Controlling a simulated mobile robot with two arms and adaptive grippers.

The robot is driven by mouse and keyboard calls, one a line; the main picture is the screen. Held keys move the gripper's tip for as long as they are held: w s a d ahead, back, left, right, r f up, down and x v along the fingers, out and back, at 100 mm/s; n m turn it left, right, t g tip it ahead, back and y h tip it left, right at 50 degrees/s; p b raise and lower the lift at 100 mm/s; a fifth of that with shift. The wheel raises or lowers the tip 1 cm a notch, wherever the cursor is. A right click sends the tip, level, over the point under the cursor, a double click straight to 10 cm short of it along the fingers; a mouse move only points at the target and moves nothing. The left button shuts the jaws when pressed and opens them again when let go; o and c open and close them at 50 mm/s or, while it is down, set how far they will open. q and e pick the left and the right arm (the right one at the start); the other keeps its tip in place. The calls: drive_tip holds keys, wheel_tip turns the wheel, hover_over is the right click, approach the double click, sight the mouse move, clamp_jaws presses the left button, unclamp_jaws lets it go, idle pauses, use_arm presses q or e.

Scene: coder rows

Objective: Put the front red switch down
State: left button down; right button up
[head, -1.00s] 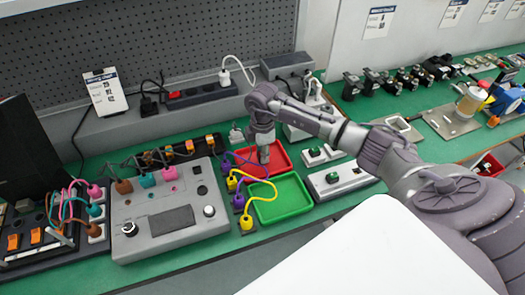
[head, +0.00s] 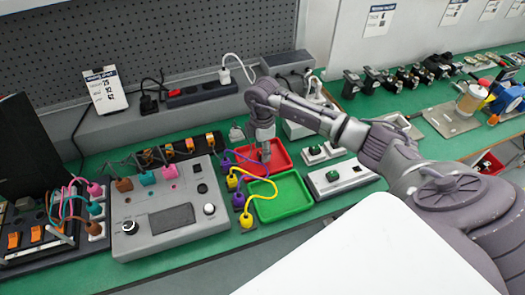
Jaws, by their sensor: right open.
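My right gripper (head: 265,157) points down over the red tray (head: 282,160), with its fingertips low at the tray. It is open. I cannot make out a separate red switch at the fingertips; the gripper hides part of the tray, and anything there is too small to tell. A red switch (head: 174,93) shows on the dark power strip at the back wall, away from the gripper. My left gripper is not in view.
A green tray (head: 282,199) stands in front of the red one, with yellow-plugged cables (head: 246,219) on its left. A grey control box (head: 168,215) stands further left.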

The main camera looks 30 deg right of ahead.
wheel_tip(320, 180, up, 11)
drive_tip(key=b, duration=0.1)
idle(0.7)
